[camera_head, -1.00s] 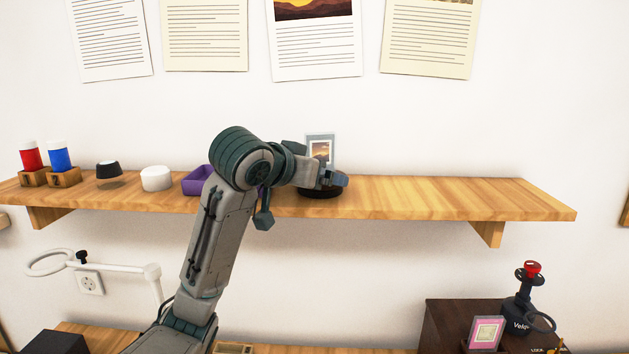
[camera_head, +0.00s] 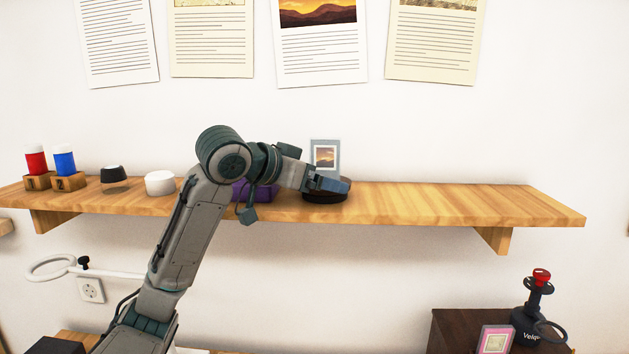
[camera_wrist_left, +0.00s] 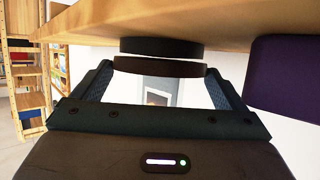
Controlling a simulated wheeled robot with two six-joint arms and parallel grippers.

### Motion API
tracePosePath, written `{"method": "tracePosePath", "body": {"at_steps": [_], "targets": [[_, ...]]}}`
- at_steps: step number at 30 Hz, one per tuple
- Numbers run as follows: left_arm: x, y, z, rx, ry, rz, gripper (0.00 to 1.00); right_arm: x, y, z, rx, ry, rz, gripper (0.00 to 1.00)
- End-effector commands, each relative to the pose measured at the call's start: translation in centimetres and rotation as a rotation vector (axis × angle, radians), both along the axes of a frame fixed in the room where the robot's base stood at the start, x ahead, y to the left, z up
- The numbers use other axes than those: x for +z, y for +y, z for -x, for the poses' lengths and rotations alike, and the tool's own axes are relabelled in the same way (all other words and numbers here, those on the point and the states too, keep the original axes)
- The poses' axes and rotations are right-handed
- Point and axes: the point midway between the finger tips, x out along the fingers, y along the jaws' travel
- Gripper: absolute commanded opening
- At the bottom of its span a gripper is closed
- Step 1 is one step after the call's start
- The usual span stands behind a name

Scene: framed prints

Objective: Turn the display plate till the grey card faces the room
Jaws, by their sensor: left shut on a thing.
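The round dark display plate (camera_head: 326,196) sits on the wooden shelf, partly hidden by my left gripper. A small grey-bordered card (camera_head: 325,146) with a sunset picture stands upright on it, facing the head camera; its lower part is partly covered. My left gripper (camera_head: 333,185) is at the plate's front and is shut on it. In the left wrist view, which is upside down, the plate (camera_wrist_left: 160,67) lies between the fingers (camera_wrist_left: 158,70), above its black base (camera_wrist_left: 162,47). The card (camera_wrist_left: 157,98) shows in the gap between the fingers. My right gripper is not in view.
A purple box (camera_head: 262,194) stands left of the plate, partly behind my arm. A white round piece (camera_head: 160,183), a black-topped knob (camera_head: 113,174) and red and blue bottles (camera_head: 64,160) stand further left. The shelf (camera_head: 460,203) is clear to the right.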

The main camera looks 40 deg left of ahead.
Motion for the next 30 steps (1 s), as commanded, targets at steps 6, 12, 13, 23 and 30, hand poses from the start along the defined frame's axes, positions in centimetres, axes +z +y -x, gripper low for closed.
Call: {"method": "tracePosePath", "body": {"at_steps": [6, 12, 13, 23, 30], "targets": [[0.2, 0.1, 0.0, 0.001, -0.004, -0.002, 0.7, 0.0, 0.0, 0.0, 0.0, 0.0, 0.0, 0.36], [0.2, 0.1, 0.0, 0.001, -0.004, -0.002, 1.0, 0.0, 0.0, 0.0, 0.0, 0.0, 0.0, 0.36], [0.2, 0.1, 0.0, 0.001, -0.004, -0.002, 1.0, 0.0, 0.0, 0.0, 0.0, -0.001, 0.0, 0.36], [0.4, 0.3, 1.0, 0.002, -0.005, -0.005, 1.0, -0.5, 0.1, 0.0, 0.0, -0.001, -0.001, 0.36], [1.8, 1.2, 4.5, 0.003, -0.006, -0.007, 1.0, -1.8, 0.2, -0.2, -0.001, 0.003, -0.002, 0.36]]}}
